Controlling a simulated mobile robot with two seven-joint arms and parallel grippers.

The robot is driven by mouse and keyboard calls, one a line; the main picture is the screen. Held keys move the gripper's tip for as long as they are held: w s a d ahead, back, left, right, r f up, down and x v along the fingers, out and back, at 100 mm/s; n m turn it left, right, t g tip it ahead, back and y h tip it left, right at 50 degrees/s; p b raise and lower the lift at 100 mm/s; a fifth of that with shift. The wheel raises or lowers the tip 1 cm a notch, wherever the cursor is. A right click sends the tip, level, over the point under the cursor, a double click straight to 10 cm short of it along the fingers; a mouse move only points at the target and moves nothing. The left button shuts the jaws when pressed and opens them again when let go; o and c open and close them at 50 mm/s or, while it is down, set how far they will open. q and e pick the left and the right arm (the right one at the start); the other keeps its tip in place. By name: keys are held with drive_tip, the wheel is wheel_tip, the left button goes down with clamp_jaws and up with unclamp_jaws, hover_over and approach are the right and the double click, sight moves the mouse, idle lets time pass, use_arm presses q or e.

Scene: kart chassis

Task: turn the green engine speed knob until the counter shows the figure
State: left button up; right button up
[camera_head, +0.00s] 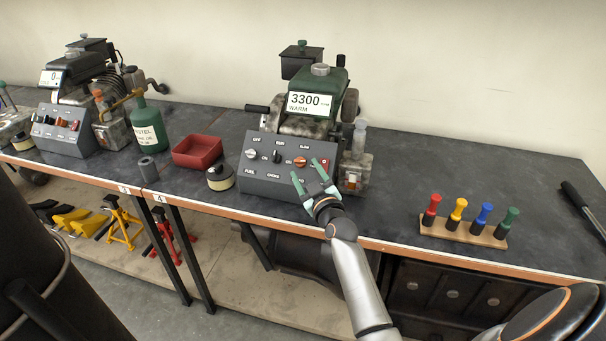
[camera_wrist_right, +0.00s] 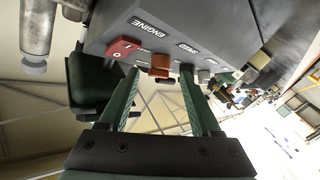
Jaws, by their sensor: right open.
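The counter (camera_head: 310,103) on the green-topped engine (camera_head: 322,84) reads 3300, with WARM below it. The grey control panel (camera_head: 262,187) in front carries several knobs and a red switch (camera_head: 325,162). I cannot make out a green knob on it; an orange knob (camera_head: 300,161) sits right of the middle. The orange knob (camera_wrist_right: 160,65) also shows in the right wrist view, near the labels ENGINE and SPEED. My right gripper (camera_head: 308,173) is open at the panel's lower right, its green fingers (camera_wrist_right: 160,95) spread with the orange knob beyond the gap. My left gripper is out of view.
A red tray (camera_head: 197,164), a small round pot (camera_head: 220,182) and a green bottle (camera_head: 149,135) stand left of the panel. A wooden rack (camera_head: 462,235) with coloured pegs is at the right. A second engine, reading 0, stands at the far left. The bench between panel and rack is clear.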

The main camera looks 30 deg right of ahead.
sight(301, 162)
drive_tip(key=shift+b+x, duration=0.6)
drive_tip(key=shift+x, duration=0.8)
drive_tip(key=shift+c, duration=0.4)
clamp_jaws()
